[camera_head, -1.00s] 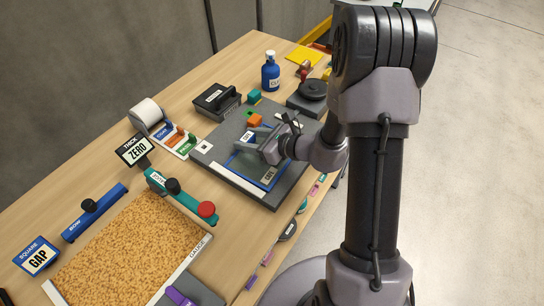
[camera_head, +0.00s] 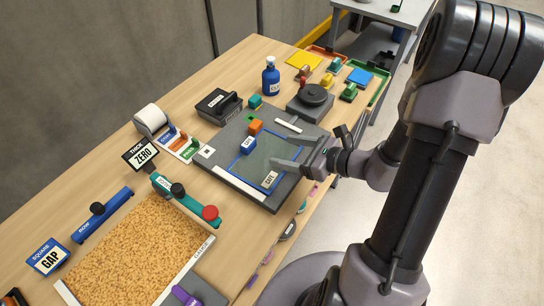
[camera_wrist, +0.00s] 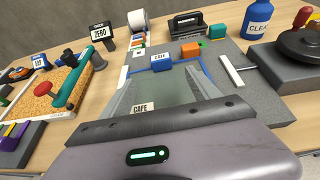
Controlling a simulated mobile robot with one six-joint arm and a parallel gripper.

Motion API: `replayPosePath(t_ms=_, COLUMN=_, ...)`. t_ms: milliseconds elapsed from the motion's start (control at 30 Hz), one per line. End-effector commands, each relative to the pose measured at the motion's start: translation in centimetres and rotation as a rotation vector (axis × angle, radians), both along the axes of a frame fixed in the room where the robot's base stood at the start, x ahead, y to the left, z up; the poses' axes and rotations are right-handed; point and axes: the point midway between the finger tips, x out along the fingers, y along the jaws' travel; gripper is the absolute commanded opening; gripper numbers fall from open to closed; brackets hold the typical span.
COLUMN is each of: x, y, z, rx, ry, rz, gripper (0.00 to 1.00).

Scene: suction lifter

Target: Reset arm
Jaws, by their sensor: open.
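My gripper (camera_head: 274,149) is open and empty over the right part of the dark grey board (camera_head: 236,187). In the wrist view its two fingers (camera_wrist: 163,82) are spread wide with nothing between them. A glassy blue-edged panel (camera_head: 252,170) lies on the board below and left of the fingers. A small blue block (camera_head: 248,145) with a white label stands at the panel's far left edge, apart from the fingers; it also shows in the wrist view (camera_wrist: 161,64). A CAFE label (camera_head: 270,179) lies at the panel's near end.
An orange block (camera_head: 255,127), a white bar (camera_head: 288,125) and a blue bottle (camera_head: 271,76) stand beyond. A black round device (camera_head: 312,98) is at the back right. A granule-filled tray (camera_head: 135,245) and ZERO sign (camera_head: 141,155) are left. Floor is free right of the table.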

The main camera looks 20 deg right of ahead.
Motion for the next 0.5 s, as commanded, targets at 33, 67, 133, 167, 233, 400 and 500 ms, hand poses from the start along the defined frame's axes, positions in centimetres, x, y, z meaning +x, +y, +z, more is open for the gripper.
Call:
replayPosePath(t_ms=33, x=-0.8, y=-0.7, z=0.7, rx=0.000, ry=0.000, rz=-0.004, gripper=0.71)
replayPosePath(t_ms=67, x=-1.2, y=-1.1, z=0.9, rx=0.000, ry=0.000, rz=-0.004, gripper=0.71)
replayPosePath(t_ms=133, x=-2.0, y=-1.6, z=1.2, rx=0.001, ry=0.001, rz=-0.003, gripper=0.71)
replayPosePath(t_ms=167, x=-2.2, y=-1.8, z=1.3, rx=0.000, ry=0.000, rz=-0.001, gripper=0.71)
replayPosePath(t_ms=233, x=-2.5, y=-2.0, z=1.4, rx=0.001, ry=0.000, rz=-0.001, gripper=0.71)
replayPosePath(t_ms=400, x=-2.7, y=-1.3, z=1.9, rx=-0.021, ry=-0.008, rz=0.037, gripper=0.71)
replayPosePath(t_ms=500, x=-3.9, y=3.1, z=4.8, rx=-0.170, ry=-0.056, rz=0.273, gripper=0.71)
